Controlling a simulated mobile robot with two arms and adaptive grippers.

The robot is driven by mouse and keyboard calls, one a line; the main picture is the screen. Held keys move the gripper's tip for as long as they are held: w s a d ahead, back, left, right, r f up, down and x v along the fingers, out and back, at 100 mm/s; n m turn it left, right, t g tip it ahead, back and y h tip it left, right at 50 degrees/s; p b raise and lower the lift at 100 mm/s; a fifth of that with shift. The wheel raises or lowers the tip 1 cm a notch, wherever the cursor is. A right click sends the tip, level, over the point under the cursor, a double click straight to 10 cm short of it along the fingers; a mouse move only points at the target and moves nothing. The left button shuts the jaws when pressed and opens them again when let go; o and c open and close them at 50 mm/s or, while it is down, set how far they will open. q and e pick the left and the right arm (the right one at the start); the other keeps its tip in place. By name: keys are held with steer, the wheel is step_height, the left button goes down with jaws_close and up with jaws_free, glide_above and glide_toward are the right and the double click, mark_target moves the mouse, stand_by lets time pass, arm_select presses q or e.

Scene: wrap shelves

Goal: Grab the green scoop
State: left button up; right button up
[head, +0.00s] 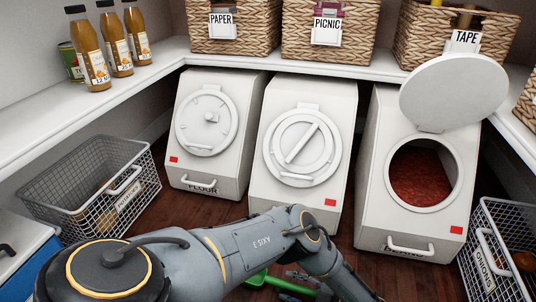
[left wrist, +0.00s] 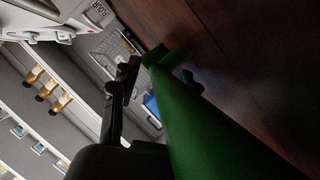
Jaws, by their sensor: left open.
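The green scoop (head: 260,279) lies low on the dark floor in front of the bins, at the bottom of the head view, partly hidden by my left arm. In the left wrist view the green scoop (left wrist: 205,125) is large and close to the camera, running from the middle to the lower right. My left gripper (head: 300,284) is open beside the scoop, low at the bottom of the head view. In the left wrist view one dark finger stands left of the green shape, and a small dark tip shows past it. I cannot tell whether they touch. My right gripper is out of view.
Three white bins stand behind my arm; the right bin (head: 373,200) has its lid raised, with red contents. A wire basket (head: 60,190) stands left, another (head: 486,262) right. The shelf (head: 150,80) holds bottles (head: 90,58) and wicker baskets (head: 325,47).

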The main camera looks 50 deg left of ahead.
arm_select(q)
jaws_close()
steer(key=shift+r, duration=0.15)
